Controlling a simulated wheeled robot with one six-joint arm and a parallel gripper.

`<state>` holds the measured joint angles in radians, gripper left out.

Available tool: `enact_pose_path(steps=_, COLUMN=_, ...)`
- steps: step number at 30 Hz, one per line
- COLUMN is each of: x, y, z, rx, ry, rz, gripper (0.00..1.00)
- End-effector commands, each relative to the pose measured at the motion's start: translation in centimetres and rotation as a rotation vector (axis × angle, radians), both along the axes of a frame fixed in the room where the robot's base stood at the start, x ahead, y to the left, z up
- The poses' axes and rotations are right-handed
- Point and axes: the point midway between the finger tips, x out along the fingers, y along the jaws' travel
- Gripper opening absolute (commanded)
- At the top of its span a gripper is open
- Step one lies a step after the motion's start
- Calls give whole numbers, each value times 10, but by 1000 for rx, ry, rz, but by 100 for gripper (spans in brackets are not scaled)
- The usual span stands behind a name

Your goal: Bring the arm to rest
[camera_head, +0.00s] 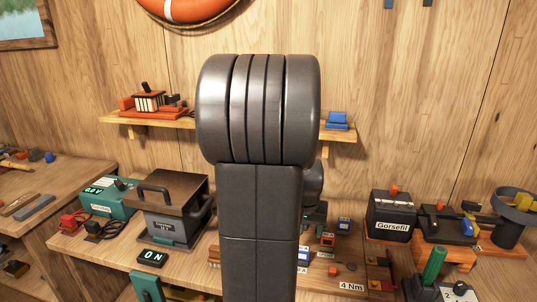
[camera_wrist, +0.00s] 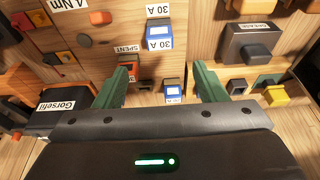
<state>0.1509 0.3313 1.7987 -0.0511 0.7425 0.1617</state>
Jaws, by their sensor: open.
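My arm (camera_head: 258,180) stands upright in the middle of the head view, its dark grey links hiding part of the bench and shelf. My gripper (camera_wrist: 160,82) shows in the wrist view with its two green fingers well apart and nothing between them held. It points down at the bench, above a blue-and-white block labelled 30 A (camera_wrist: 172,91).
Another 30 A block (camera_wrist: 158,35) and a red SPENT holder (camera_wrist: 130,68) lie near the fingers. A Gorsefil battery (camera_head: 391,216) stands right, a dark handled box (camera_head: 174,208) left. A wall shelf (camera_head: 165,122) runs behind.

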Motion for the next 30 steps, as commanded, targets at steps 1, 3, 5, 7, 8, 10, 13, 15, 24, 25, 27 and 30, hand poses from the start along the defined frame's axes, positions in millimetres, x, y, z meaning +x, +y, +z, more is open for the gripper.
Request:
enact_pose_path(steps=1, x=1, y=0, z=-6, rx=0, ry=5, rz=0, gripper=65)
enact_pose_path(steps=3, x=3, y=-1, z=-14, rx=0, ry=5, rz=0, gripper=65)
enact_pose_path(steps=5, x=5, y=-2, z=-23, rx=1, ry=7, rz=0, gripper=65)
enact_pose_path(steps=7, x=8, y=-3, z=-34, rx=1, ry=7, rz=0, gripper=65)
enact_pose_path(steps=8, x=9, y=-3, z=-38, rx=1, ry=7, rz=0, gripper=65)
enact_pose_path(steps=10, x=12, y=-4, z=-49, rx=1, ry=6, rz=0, gripper=65)
enact_pose_path(steps=13, x=16, y=-5, z=-64, rx=1, ry=6, rz=0, gripper=65)
enact_pose_path(steps=15, x=19, y=-6, z=-74, rx=1, ry=6, rz=0, gripper=65)
enact_pose_path(steps=24, x=29, y=-9, z=-112, rx=0, ry=5, rz=0, gripper=65)
enact_pose_path(steps=25, x=30, y=-9, z=-115, rx=0, ry=3, rz=0, gripper=65)
enact_pose_path(steps=27, x=31, y=-9, z=-121, rx=0, ry=4, rz=-1, gripper=65)
enact_pose_path(steps=30, x=33, y=-10, z=-126, rx=1, ry=2, rz=-1, gripper=65)
